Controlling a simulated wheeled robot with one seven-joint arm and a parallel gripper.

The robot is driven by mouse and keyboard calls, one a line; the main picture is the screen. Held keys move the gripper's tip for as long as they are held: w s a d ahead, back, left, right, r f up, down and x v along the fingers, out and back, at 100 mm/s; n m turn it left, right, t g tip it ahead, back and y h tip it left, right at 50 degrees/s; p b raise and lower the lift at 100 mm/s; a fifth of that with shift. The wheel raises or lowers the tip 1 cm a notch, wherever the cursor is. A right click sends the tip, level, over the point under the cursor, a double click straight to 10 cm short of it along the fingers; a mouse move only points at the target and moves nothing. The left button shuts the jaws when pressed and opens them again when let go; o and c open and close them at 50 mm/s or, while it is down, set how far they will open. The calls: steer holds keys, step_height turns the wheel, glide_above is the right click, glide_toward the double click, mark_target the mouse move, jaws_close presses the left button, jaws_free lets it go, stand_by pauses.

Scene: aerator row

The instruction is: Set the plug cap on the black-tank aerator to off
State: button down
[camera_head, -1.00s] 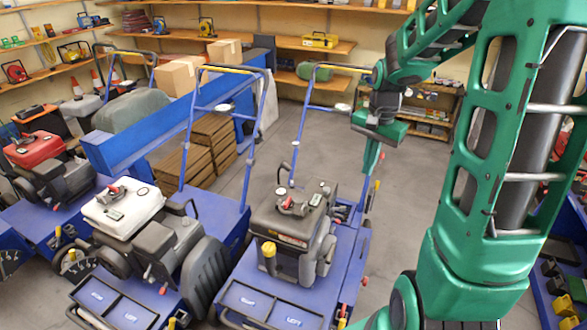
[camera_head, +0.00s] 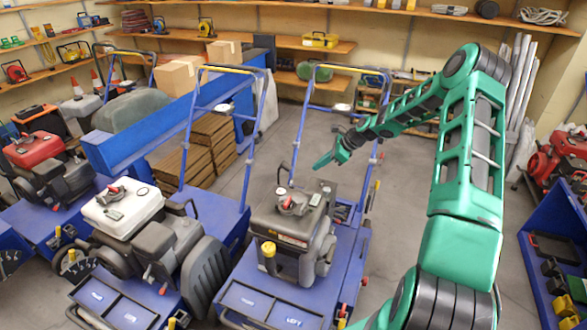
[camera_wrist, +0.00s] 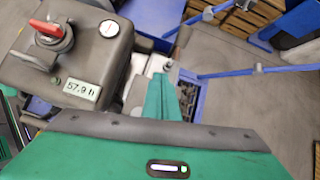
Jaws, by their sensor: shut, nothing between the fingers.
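The wrist view shows this red handle (camera_wrist: 47,28) close up, beside a white round gauge and a display reading 57.9 h. I cannot tell whether it is the plug cap or what setting it marks. My gripper (camera_head: 322,165) is above and behind the tank, apart from it. The wrist view shows its fingers (camera_wrist: 166,97) together and empty, to the right of the tank.
The white-tank aerator (camera_head: 125,207) stands close on the left, and the red-tank one (camera_head: 35,147) farther left. The blue handlebar (camera_head: 303,120) rises behind the black-tank aerator, near my gripper. Floor is clear to the right; a blue rack (camera_head: 548,262) stands at far right.

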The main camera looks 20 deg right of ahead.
steer(key=w+d+f+m+t, duration=0.1)
steer(key=w+f+m, duration=0.1)
steer(key=w, duration=0.1)
glide_toward(281, 168)
steer(key=shift+y, duration=0.3)
steer(key=shift+w+a+f, duration=0.1)
steer(key=shift+w+f, duration=0.1)
steer(key=shift+f, duration=0.6)
steer(key=shift+w+f, duration=0.25)
steer(key=shift+f, duration=0.55)
steer(key=shift+w+a+f, duration=0.1)
steer(key=shift+w+f, duration=0.1)
steer(key=shift+f, duration=0.6)
steer(key=shift+d+r, duration=0.1)
steer(key=shift+d, duration=0.15)
